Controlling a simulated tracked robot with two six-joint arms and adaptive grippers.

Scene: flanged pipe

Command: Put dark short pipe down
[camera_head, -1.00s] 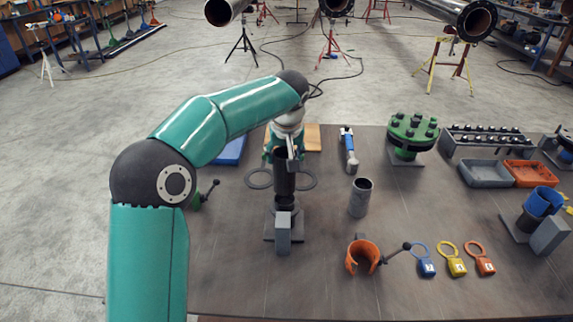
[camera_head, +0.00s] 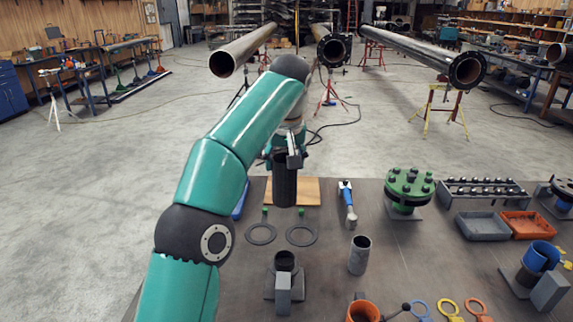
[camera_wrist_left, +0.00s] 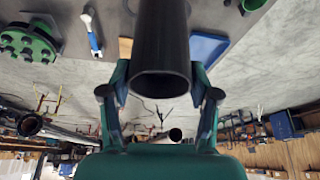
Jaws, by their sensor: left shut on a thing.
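The dark short pipe (camera_head: 284,182) hangs upright in my left gripper (camera_head: 292,150) in the head view, clear of the stand below. In the left wrist view the pipe (camera_wrist_left: 162,38) is a dark tube with its open end facing the camera, between the two fingers of the left gripper (camera_wrist_left: 161,82). The fingers are shut on it. A grey stand (camera_head: 284,290) with a dark round socket stands on the table (camera_head: 330,290), nearer the camera than the pipe. My right gripper is not in view.
A wooden board (camera_head: 305,190) lies at the table's far edge. A grey pipe piece (camera_head: 360,255), a blue-handled tool (camera_head: 347,203) and a green flange (camera_head: 408,190) stand or lie to the right.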

